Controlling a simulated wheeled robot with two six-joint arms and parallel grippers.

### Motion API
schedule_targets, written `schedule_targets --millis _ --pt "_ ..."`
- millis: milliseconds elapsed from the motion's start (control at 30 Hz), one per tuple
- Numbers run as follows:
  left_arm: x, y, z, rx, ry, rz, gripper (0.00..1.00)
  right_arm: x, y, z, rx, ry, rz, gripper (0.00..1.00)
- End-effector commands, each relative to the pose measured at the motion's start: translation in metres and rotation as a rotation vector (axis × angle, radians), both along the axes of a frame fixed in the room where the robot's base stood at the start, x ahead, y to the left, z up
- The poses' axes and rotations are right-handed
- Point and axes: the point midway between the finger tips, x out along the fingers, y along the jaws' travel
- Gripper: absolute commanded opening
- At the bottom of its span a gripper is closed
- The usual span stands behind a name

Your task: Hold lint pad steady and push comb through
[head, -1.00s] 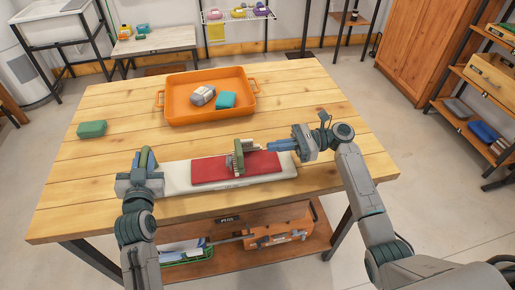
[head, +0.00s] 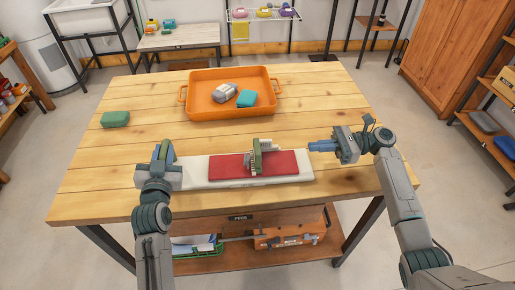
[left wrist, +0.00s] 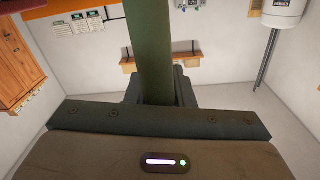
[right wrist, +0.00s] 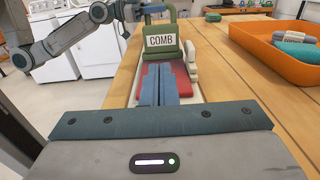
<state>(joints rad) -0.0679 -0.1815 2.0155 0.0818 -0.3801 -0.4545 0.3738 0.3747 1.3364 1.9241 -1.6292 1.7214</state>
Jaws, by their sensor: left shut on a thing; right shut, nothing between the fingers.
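The lint pad is a long white board with a red pad (head: 285,165) on top, lying along the table's front. The comb (head: 258,158), green with teeth, stands upright on the middle of the red pad; its "COMB" label (right wrist: 160,42) faces the right wrist view. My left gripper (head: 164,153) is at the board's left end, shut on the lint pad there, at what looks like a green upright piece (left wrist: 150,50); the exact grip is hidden. My right gripper (head: 318,145) is shut and empty, right of the comb and apart from it, pointing toward it.
An orange tray (head: 181,98) at the back of the wooden table holds a grey block (head: 225,92) and a teal block (head: 246,99). A green block (head: 115,119) lies at the left. The table's right side is clear. A shelf with an orange box (head: 290,237) is beneath.

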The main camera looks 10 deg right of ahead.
Motion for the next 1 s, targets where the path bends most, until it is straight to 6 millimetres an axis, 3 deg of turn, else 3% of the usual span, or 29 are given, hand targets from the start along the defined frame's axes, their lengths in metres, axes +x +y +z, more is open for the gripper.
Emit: schedule_targets --millis 33,67,200,567,1000 --pt "-0.001 -0.001 -0.007 0.002 0.014 -0.002 0.00 0.000 0.000 -0.001 0.000 0.000 0.000 0.00" --pt "-0.001 -0.001 -0.007 0.001 0.014 -0.002 0.23 0.000 0.000 -0.001 0.000 0.000 0.000 0.00" --pt "0.000 0.000 -0.005 0.001 0.009 -0.001 0.47 0.000 0.000 -0.001 0.000 0.000 0.000 0.00" --pt "-0.007 0.000 -0.002 -0.001 0.004 0.000 0.47 0.000 0.000 0.000 0.000 0.000 0.000 0.00" --pt "-0.068 0.001 -0.004 0.000 0.007 -0.001 0.47 0.000 0.000 0.000 0.000 0.000 0.000 0.00"
